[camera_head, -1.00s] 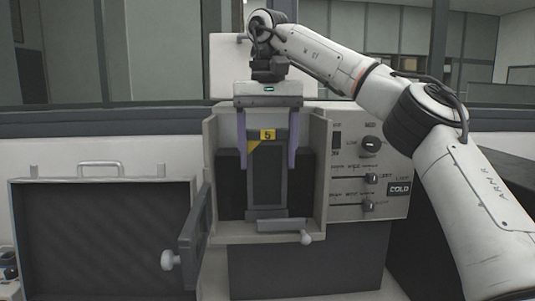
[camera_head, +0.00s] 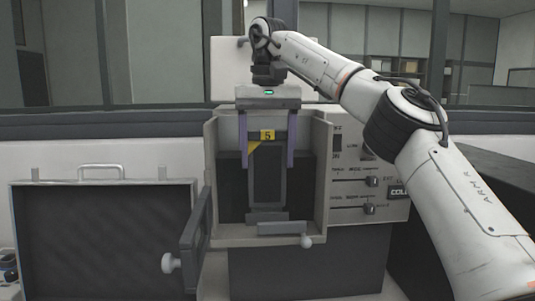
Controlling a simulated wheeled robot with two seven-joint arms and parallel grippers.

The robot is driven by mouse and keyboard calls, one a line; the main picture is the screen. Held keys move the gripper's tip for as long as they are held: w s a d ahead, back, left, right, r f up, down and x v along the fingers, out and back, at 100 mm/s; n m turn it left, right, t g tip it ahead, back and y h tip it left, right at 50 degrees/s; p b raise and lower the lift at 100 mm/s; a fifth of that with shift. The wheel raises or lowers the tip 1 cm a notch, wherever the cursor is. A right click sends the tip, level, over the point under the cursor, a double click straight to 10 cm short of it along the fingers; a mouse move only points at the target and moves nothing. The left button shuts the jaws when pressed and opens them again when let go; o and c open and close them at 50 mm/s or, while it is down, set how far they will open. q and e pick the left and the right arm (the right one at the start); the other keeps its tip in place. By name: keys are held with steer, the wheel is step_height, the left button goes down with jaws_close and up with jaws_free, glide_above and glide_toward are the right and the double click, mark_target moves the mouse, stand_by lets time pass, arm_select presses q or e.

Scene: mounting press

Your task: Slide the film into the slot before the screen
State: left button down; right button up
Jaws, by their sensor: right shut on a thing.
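The film looks to be the dark upright framed sheet (camera_head: 266,172) with a yellow tag marked 5 at its top. It stands inside the open pale press housing (camera_head: 318,180), in front of a dark panel (camera_head: 232,175) that may be the screen. My right gripper (camera_head: 267,165) reaches down from above, with its two purple fingers at the left and right sides of the sheet, shut on it. The sheet's lower end is close to a grey block at the housing floor. The slot itself cannot be made out. My left gripper is not in view.
The housing's door (camera_head: 194,232) stands swung open at the left, with a round knob. A handle (camera_head: 285,228) sticks out at the housing's front edge. A control panel (camera_head: 368,185) with sliders is at the right. An open dark-lined case (camera_head: 103,235) stands at the left.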

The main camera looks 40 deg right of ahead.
mark_target(268, 171)
steer(key=shift+f, duration=0.1)
steer(key=shift+f+b, duration=0.55)
steer(key=shift+f, duration=0.65)
steer(key=shift+f+b, duration=0.3)
steer(key=shift+f, duration=0.45)
steer(key=o, duration=1.5)
